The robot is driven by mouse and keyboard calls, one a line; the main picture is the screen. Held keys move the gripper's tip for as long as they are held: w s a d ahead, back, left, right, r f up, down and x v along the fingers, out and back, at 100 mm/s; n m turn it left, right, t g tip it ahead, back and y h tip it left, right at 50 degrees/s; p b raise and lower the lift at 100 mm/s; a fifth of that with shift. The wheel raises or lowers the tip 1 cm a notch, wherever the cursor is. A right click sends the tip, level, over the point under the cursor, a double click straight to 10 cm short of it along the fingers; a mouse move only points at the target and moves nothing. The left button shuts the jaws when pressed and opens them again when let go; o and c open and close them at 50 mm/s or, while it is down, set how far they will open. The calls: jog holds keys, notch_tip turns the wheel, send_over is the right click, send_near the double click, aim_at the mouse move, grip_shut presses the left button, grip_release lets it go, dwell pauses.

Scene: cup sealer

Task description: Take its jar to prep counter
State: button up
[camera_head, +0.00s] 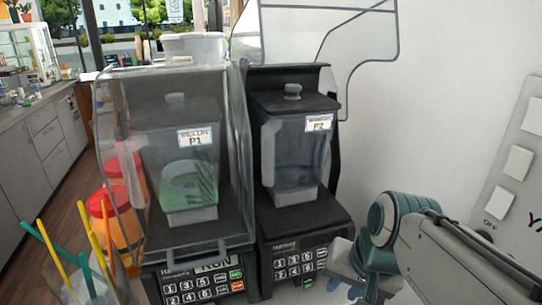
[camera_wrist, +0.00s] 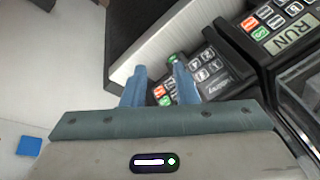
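Two blender jars stand on blender bases in the head view. The left jar (camera_head: 186,165), labelled P1, holds something green and stands inside a clear enclosure (camera_head: 117,160); its base (camera_head: 200,281) display reads RUN. The right jar (camera_head: 293,155), labelled P2, looks empty and has a dark lid; its base (camera_head: 300,262) has a lit green key. My gripper (camera_head: 362,268) is low, in front and to the right of the right base. In the wrist view my gripper (camera_wrist: 158,80) has its blue fingers apart, with the right keypad (camera_wrist: 205,72) behind them and nothing visibly held.
Orange containers (camera_head: 118,205) and colored straws (camera_head: 85,255) stand left of the enclosure. A white panel with switches (camera_head: 517,162) is at the right. A grey counter (camera_head: 40,150) runs along the far left.

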jog(key=w+a+r+m+y+b, duration=0.2)
jog(key=w+r+m+y, duration=0.4)
jog(key=m, duration=0.4)
jog(key=m+t+y+b, duration=0.1)
jog(key=m+t+y, duration=0.1)
jog(key=m+y, duration=0.5)
send_near(274, 164)
jog(key=w+a+f, duration=0.1)
jog(key=a, duration=0.2)
jog(key=w+a+f+m+h+p, duration=0.1)
jog(key=a, duration=0.3)
jog(key=w+a+f+h+p, duration=0.1)
jog(key=w+a, duration=0.1)
jog(key=a, duration=0.1)
jog(key=shift+a+m, duration=0.2)
jog(key=shift+m, duration=0.2)
grip_shut()
jog(key=shift+r, duration=0.2)
